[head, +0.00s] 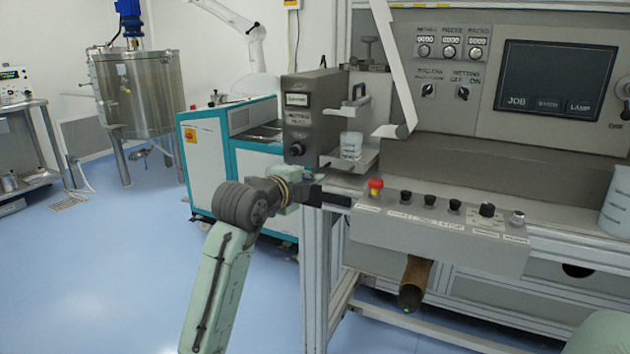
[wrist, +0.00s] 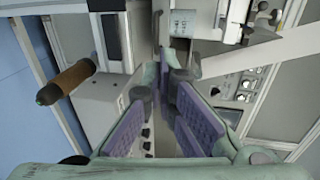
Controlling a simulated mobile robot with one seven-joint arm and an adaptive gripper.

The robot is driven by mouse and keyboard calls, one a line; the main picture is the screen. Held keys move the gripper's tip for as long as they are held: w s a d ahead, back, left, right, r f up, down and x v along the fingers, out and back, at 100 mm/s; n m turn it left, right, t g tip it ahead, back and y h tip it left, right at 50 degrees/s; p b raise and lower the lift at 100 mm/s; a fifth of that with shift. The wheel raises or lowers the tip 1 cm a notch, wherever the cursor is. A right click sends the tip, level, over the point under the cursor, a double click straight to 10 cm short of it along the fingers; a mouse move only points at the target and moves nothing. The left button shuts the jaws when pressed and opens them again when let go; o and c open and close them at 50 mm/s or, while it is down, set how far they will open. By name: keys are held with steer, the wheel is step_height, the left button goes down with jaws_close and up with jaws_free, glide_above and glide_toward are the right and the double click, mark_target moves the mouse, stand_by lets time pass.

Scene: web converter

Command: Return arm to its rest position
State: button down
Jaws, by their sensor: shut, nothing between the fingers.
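My arm rises from the bottom of the head view, its pale green link and dark grey joint left of the machine. My gripper (head: 332,197) points right, its dark fingers in front of the machine's frame and left of the red stop button (head: 375,186). In the wrist view my gripper (wrist: 166,68) shows purple finger pads; it is shut with nothing held. The web converter (head: 440,240) fills the right side of the head view. The fingers are small in the head view, so I cannot tell whether they touch the frame.
A glass beaker (head: 351,146) stands on a small shelf above the gripper. A white-and-teal cabinet (head: 208,165) stands behind my arm. Blue floor (head: 100,270) is open at left.

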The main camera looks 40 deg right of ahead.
steer(key=shift+s+a, duration=0.1)
steer(key=shift+a, duration=0.15)
